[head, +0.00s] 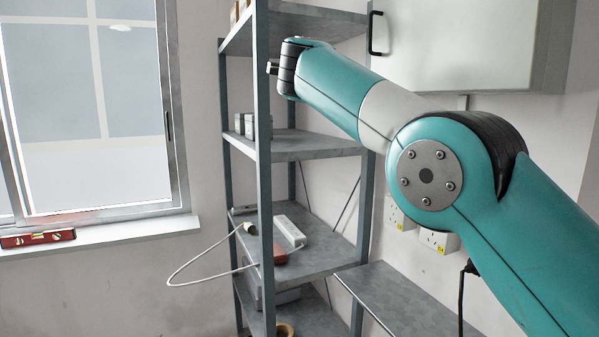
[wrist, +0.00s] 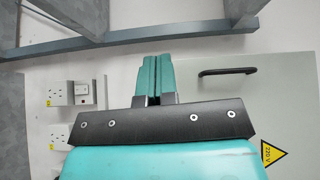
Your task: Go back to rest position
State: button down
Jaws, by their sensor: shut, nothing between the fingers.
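My gripper (wrist: 153,78) shows in the wrist view with its two teal fingers pressed together, shut and empty. In the head view my teal arm reaches from the lower right up to the left. Its end is in front of the upper part of the metal shelf rack (head: 263,185), and the gripper's fingers are hidden there. In the wrist view the fingers point toward a pale wall, between wall sockets (wrist: 60,93) on the left and a grey cabinet door with a black handle (wrist: 228,71) on the right.
The grey cabinet (head: 455,45) hangs on the wall behind my arm. Shelves hold small boxes (head: 250,126), a white power strip (head: 288,231) and a looping white cable (head: 190,283). A low metal surface (head: 405,298) stands beside the rack. A red level (head: 37,238) lies on the window sill (head: 110,233).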

jog(key=s+d+f+n+g+y+b, duration=0.2)
jog(key=s+f+n+g+y+b, duration=0.4)
jog(key=s+f+n, duration=1.25)
jog(key=s+d+f+n+g+y, duration=0.1)
jog(key=s+f+n+g, duration=0.2)
jog(key=s+f, duration=0.3)
jog(key=s+d+f+n+g, duration=0.1)
jog(key=s+f+n+g, duration=0.2)
jog(key=s, duration=1.1)
jog(key=s+d+f+n+g+y, duration=0.1)
jog(key=s+f+n+g, duration=0.2)
jog(key=s+f, duration=0.6)
jog(key=shift+s+d+f+g+y, duration=0.2)
jog(key=shift+s+f+g+y, duration=0.25)
jog(key=shift+g, duration=0.65)
jog(key=shift+r, duration=0.1)
